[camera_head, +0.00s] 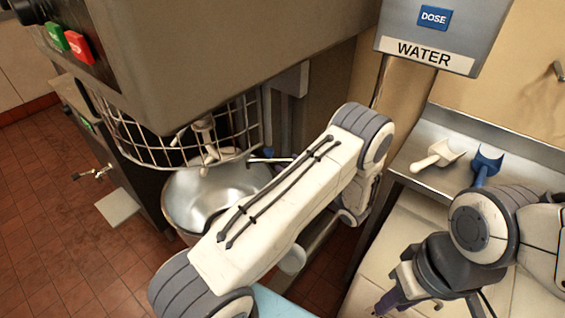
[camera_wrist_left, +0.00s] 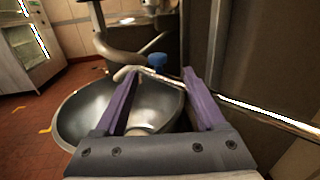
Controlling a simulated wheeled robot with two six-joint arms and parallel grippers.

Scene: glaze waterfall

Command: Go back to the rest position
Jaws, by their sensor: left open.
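My left gripper (camera_wrist_left: 160,77) is open, with its two purple fingers spread apart over the near side of a steel mixing bowl (camera_wrist_left: 85,115). A pale bent bar (camera_wrist_left: 135,72) and a small blue part (camera_wrist_left: 157,60) show near the fingertips; I cannot tell whether they touch. In the head view my left arm reaches across the middle, and its gripper is mostly hidden behind the forearm, beside the bowl (camera_head: 190,195). My right gripper (camera_head: 393,298) hangs at the lower right, pointing down. Its opening is unclear.
A large mixer (camera_head: 230,50) with a wire guard (camera_head: 165,150) stands over the bowl. A water dispenser (camera_head: 435,35) hangs at the upper right. A white scoop (camera_head: 440,155) and a blue scoop (camera_head: 486,163) lie on a steel shelf (camera_head: 415,180). Tiled floor (camera_head: 60,220) is free at left.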

